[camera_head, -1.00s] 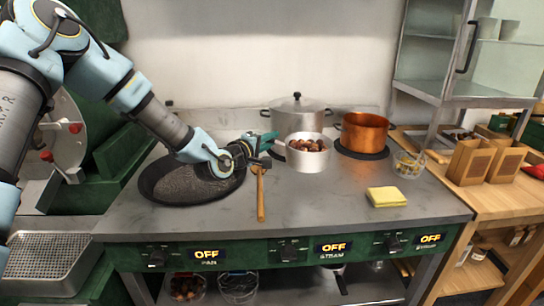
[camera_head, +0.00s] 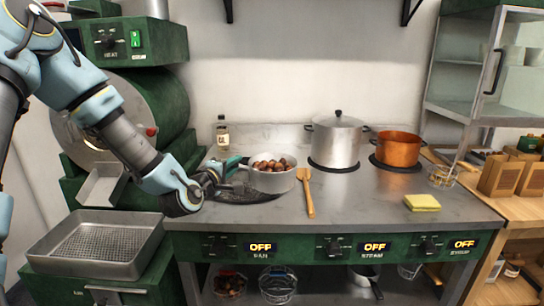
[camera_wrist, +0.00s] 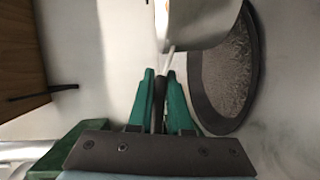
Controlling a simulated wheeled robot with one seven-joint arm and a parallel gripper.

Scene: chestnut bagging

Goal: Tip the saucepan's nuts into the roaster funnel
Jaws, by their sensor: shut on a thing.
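The light metal saucepan (camera_head: 270,183) is full of brown nuts (camera_head: 270,163) and looks upright. It hangs over the dark frying pan (camera_head: 240,197), left of the wooden spatula. My gripper (camera_head: 232,167) is shut on the saucepan's handle, at the pan's left side. In the wrist view the green fingers (camera_wrist: 160,98) pinch the handle, and part of the saucepan (camera_wrist: 205,22) shows above them. The green roaster (camera_head: 165,105) stands at the left, partly behind my arm. A grey metal cylinder (camera_head: 145,8) on top is cut off by the frame edge; I cannot tell whether it is the funnel.
A steel pot (camera_head: 336,143) and a copper pot (camera_head: 397,148) stand at the back right of the counter. The spatula (camera_head: 307,190) and a yellow sponge (camera_head: 422,202) lie on it. A perforated tray (camera_head: 60,225) sits below the roaster's chute (camera_head: 102,186).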

